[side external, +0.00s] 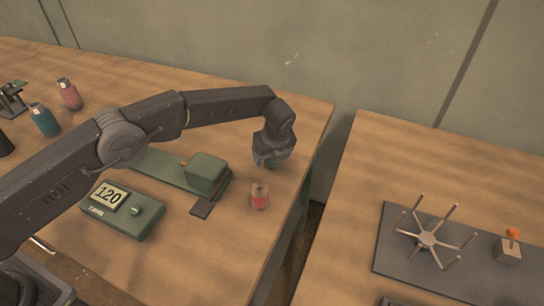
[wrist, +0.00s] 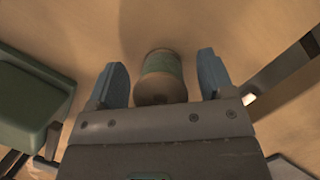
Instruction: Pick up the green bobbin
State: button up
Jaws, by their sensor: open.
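The green bobbin (wrist: 161,68) shows in the wrist view, a spool with green thread and tan ends, lying between my two blue fingertips. My gripper (wrist: 163,78) is open, with a finger on each side of the bobbin and a visible gap on both sides. In the side view my gripper (side external: 272,158) points down low over the right part of the near table, and it mostly hides the green bobbin there.
A red bobbin (side external: 260,196) stands just in front of my gripper. A green machine (side external: 207,173) with a raised block is to the left, near a display box (side external: 122,210) reading 120. Teal (side external: 44,120) and pink (side external: 69,94) bottles stand far left. A gap separates the second table (side external: 365,160).

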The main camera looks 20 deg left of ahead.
jog(key=shift+f, duration=0.2)
jog(key=shift+r, duration=0.1)
jog(key=c, duration=1)
jog(key=shift+r, duration=0.1)
